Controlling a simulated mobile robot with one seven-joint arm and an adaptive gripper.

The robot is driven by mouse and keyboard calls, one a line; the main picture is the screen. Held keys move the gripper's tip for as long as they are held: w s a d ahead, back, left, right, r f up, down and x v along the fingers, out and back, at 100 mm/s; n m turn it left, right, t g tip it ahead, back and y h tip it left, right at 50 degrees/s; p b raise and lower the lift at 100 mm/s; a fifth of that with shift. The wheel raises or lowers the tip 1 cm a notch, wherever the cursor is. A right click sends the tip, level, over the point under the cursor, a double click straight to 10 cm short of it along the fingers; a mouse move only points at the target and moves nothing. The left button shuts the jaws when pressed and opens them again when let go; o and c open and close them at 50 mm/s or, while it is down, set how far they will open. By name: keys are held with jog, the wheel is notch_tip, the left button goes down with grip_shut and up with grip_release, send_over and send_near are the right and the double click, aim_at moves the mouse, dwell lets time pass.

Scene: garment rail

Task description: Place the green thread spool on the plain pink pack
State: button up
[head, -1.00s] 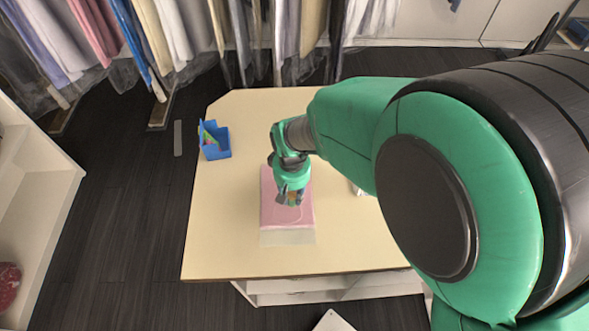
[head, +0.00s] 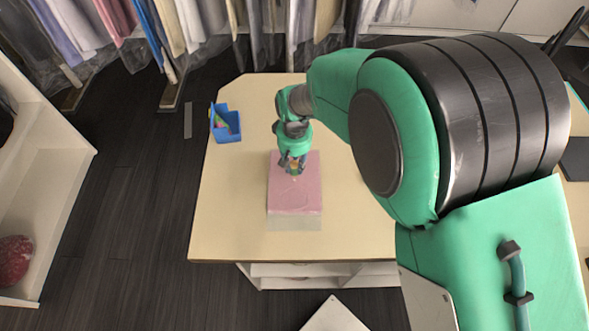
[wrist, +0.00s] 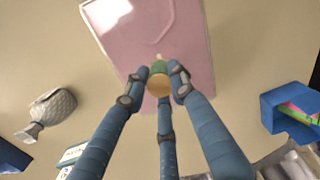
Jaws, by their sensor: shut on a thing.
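The plain pink pack (head: 296,195) lies flat on the cream table, with a pale strip along its near edge. It also fills the upper middle of the wrist view (wrist: 185,45). My gripper (head: 292,168) is over the far part of the pack. In the wrist view its three blue-grey fingers close around the green thread spool (wrist: 158,68), which shows green thread and a tan end. The spool is small and partly hidden by the fingers in the head view. I cannot tell whether it touches the pack.
A blue bin (head: 227,126) with colourful items stands at the table's far left; it also shows in the wrist view (wrist: 285,112). A grey-white patterned object (wrist: 48,112) lies on the other side of the pack. The table (head: 225,215) left of the pack is clear. Clothes hang behind.

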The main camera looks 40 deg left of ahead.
aim_at(294, 170)
jog(key=shift+f, duration=1.6)
jog(key=shift+f, duration=0.15)
jog(key=o, duration=0.9)
notch_tip(294, 170, up, 12)
jog(key=shift+r, duration=0.15)
